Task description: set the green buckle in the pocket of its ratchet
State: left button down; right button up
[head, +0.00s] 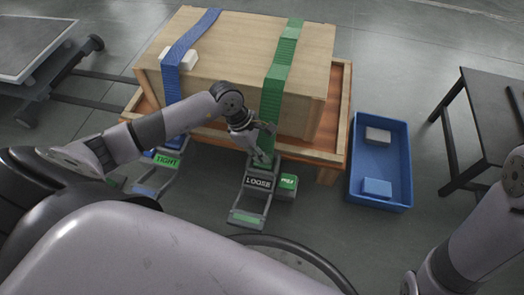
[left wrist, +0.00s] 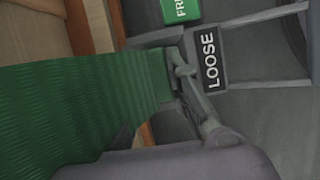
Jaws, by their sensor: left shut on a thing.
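The green strap (head: 282,62) runs over the wooden crate and down its front to my left gripper (head: 265,143). My left gripper is shut on the green buckle (left wrist: 158,76) at the strap's lower end, just above the ratchet. The grey ratchet (head: 250,200) with the LOOSE plate (head: 258,183) lies in front of the crate; its handle reaches toward me. In the left wrist view the buckle is close beside the LOOSE plate (left wrist: 210,60). The gripper partly hides the buckle and the pocket, so I cannot tell whether they touch. My right gripper is out of view.
A blue strap (head: 185,50) runs to a second ratchet marked TIGHT (head: 165,161) on the left. A green tag box (head: 288,184) sits right of the LOOSE ratchet. A blue bin (head: 381,195) and a black table (head: 485,115) stand at right. A wooden pallet (head: 342,110) edges the crate.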

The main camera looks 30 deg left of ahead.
pick_arm(q)
jog(key=c, duration=1.4)
grip_release()
jog(key=shift+c, duration=0.2)
jog(key=v, duration=1.2)
jog(key=shift+a, duration=0.1)
